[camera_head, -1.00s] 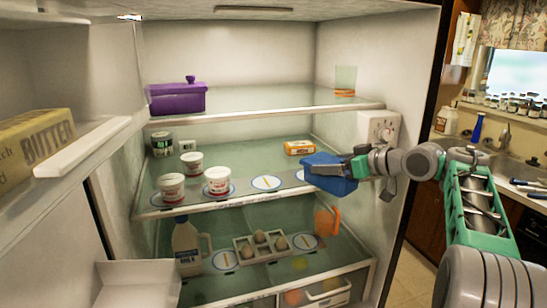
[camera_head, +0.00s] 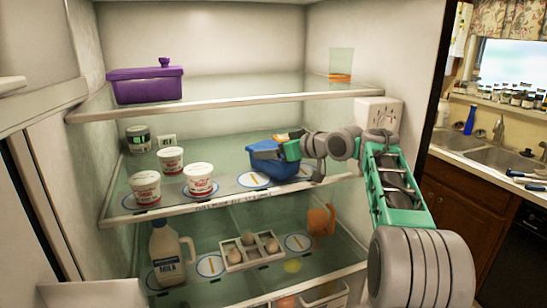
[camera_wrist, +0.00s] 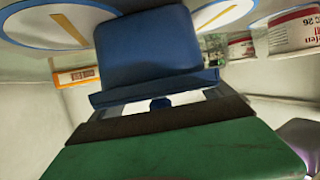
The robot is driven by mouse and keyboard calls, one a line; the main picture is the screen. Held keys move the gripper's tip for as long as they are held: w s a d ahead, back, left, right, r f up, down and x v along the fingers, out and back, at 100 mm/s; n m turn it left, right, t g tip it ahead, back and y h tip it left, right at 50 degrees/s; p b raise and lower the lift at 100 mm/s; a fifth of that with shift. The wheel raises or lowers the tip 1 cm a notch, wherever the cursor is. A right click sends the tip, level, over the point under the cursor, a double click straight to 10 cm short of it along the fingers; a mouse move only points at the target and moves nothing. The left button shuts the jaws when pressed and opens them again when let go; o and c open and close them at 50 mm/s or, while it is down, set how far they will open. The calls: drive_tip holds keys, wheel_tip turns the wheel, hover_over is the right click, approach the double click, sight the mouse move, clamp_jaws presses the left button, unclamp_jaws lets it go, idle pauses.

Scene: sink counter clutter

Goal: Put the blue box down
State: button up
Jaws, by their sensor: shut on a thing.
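The blue box (camera_head: 268,163) is at the right part of the fridge's middle shelf (camera_head: 215,203), above or on a round white mat (camera_head: 254,180). In the wrist view the blue box (camera_wrist: 150,48) fills the upper middle, in front of the jaws, and the picture looks upside down. I cannot tell whether the box's underside touches the shelf.
White tubs (camera_head: 199,179) stand left of the box on the same shelf. An orange-and-white carton (camera_head: 287,136) is behind it. A purple container (camera_head: 147,84) sits on the top shelf. Milk (camera_head: 168,254) and an egg tray (camera_head: 249,251) are below. The shelf above limits headroom.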

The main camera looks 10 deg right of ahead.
drive_tip(key=shift+r, duration=0.15)
drive_tip(key=o, duration=1.1)
drive_tip(key=shift+f, duration=0.2)
drive_tip(key=shift+r, duration=0.1)
drive_tip(key=shift+s+d+r, duration=0.1)
drive_tip(key=shift+d+r, duration=0.05)
drive_tip(key=b+v, duration=0.1)
drive_tip(key=v, duration=1)
drive_tip(key=shift+s+d+r, duration=0.1)
drive_tip(key=shift+s+d, duration=0.05)
drive_tip(key=shift+s, duration=0.15)
